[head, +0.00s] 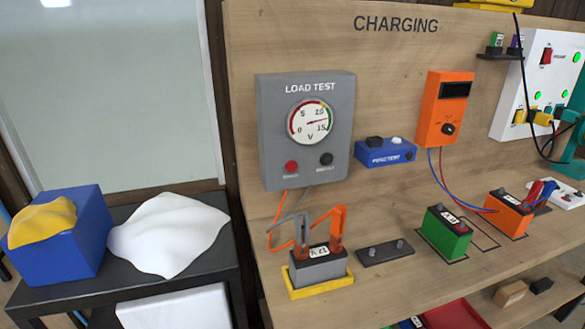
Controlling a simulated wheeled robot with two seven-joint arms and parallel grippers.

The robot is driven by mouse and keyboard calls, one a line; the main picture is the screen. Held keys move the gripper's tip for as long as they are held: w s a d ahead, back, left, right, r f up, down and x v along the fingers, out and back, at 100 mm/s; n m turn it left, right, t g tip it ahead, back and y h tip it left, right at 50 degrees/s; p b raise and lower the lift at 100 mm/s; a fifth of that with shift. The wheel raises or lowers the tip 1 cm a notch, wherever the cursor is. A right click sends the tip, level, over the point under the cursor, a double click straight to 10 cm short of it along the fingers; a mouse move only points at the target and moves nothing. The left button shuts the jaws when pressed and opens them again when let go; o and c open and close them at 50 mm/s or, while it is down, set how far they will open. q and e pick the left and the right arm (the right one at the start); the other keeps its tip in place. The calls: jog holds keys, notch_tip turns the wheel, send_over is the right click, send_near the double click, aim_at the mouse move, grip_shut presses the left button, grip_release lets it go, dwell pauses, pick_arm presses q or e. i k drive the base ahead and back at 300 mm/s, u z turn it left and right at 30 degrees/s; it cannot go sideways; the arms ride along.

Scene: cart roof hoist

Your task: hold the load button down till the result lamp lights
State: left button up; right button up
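The grey load test box (270,150) is mounted on the wooden panel, left of centre. Its dial (312,122) has a needle pointing right, between the 10 and 15 marks. Below the dial are a red round part (290,167) and a black round part (326,159). Their small labels are unreadable, so I cannot tell surely which is the load button and which the result lamp. Neither visibly glows. A grey battery (318,270) sits in a yellow tray (322,287) below, with orange and grey clamps (336,228) at its top. Neither of my grippers is in view.
A blue tester box (385,153) and an orange meter (444,108) are to the right. Green (446,235) and orange (510,216) batteries stand on the bench. A dark side table (200,262) at left holds a blue box (62,240) and white cloth (168,232).

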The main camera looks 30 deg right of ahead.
aim_at(291, 166)
jog(key=k, duration=0.65)
jog(key=u, duration=0.35)
jog(key=i, duration=1.4)
jog(key=z, duration=0.95)
